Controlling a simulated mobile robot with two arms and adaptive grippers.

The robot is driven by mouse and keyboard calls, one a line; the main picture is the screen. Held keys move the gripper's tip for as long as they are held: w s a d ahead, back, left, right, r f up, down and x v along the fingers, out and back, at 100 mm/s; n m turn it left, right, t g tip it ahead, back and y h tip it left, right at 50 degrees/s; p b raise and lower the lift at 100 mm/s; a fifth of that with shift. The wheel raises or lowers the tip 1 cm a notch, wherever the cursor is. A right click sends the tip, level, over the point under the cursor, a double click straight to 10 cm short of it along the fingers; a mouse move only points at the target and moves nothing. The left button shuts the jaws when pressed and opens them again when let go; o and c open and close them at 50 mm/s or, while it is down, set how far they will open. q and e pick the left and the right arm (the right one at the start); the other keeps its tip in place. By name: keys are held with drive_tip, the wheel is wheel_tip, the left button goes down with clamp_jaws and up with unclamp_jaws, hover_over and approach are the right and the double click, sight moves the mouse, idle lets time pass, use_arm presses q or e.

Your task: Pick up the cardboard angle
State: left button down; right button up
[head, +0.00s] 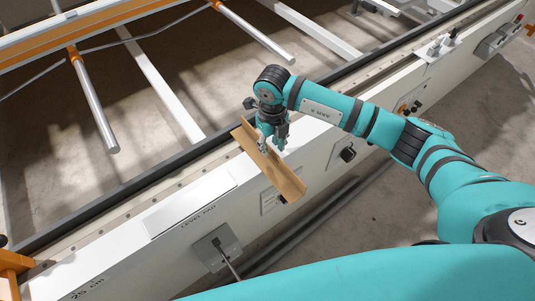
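The cardboard angle (280,176) is a long tan L-shaped strip in the middle of the head view. It lies slantwise across the front edge of the white beam, and its near end reaches out over the beam's front face. I cannot tell whether it rests on the beam or is clear of it. My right gripper (272,145) is right at the angle's upper half, pointing down, with its fingertips at the strip. Whether the fingers are closed on it cannot be made out. My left gripper is out of view.
The white beam (105,265) runs diagonally, with a blank plate (190,203), knobs and a lever box (217,247) on it. Metal rollers (95,105) and rails lie behind it. Small items stand on a white tray (437,48) at the upper right. Concrete floor shows in front.

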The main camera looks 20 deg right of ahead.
sight(264, 157)
drive_tip(key=shift+a+f, duration=0.1)
drive_tip(key=shift+f, duration=1.3)
clamp_jaws()
